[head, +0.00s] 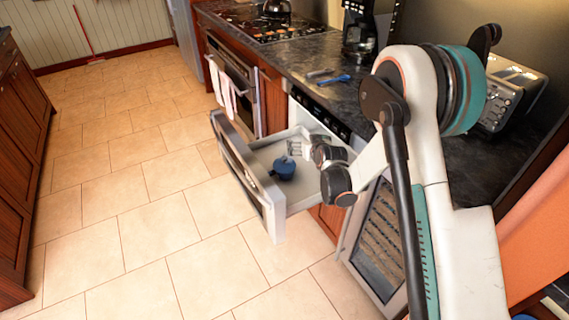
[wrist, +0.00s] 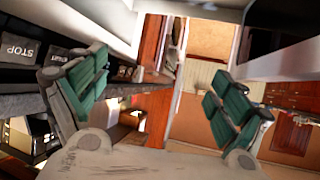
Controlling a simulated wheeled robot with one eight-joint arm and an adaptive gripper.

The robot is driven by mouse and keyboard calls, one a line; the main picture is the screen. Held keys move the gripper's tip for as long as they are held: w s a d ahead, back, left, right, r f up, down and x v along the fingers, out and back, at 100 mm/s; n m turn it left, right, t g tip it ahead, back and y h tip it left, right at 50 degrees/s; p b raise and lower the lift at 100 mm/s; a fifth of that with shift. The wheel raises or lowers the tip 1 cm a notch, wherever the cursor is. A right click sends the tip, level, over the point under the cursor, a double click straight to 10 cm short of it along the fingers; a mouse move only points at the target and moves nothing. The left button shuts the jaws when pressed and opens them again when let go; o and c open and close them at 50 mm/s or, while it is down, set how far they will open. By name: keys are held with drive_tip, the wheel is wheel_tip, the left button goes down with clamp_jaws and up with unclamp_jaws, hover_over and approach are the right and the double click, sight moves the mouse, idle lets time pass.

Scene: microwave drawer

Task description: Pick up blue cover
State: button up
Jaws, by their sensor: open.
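A small dark blue rounded piece with a knob on top, which looks like the blue cover (head: 284,168), sits inside the pulled-out microwave drawer (head: 262,196). My gripper (head: 303,146) is over the drawer, a little behind and to the right of the blue piece and apart from it. In the wrist view my gripper (wrist: 158,88) is open, with its two green-padded fingers wide apart and nothing between them. The blue piece does not show in the wrist view. My wrist partly hides the drawer's right side.
The drawer's raised front panel (head: 240,172) and side walls surround the blue piece. Above is a dark counter (head: 300,62) with a blue utensil (head: 335,80), a coffee maker (head: 360,30) and a toaster (head: 510,90). A button panel (wrist: 30,52) is close by the left finger. The tiled floor is clear.

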drive_tip(key=t+y, duration=0.1)
approach(285, 161)
drive_tip(key=s+d, duration=0.1)
drive_tip(key=s, duration=0.1)
drive_tip(key=shift+n, duration=0.3)
drive_tip(key=b+x, duration=0.1)
drive_tip(key=x, duration=0.6)
drive_tip(key=shift+w+a+r+b, duration=0.1)
drive_tip(key=shift+w+b, duration=0.25)
drive_tip(key=shift+r+b+x, duration=0.15)
drive_tip(key=shift+b+x, duration=0.6)
drive_tip(key=shift+x, duration=0.75)
drive_tip(key=shift+r+b+x, duration=0.1)
drive_tip(key=shift+b+x, duration=0.6)
drive_tip(key=shift+x, duration=0.75)
drive_tip(key=shift+w+a, duration=0.1)
drive_tip(key=shift+a, duration=0.05)
drive_tip(key=c, duration=1.2)
drive_tip(key=shift+c, duration=0.2)
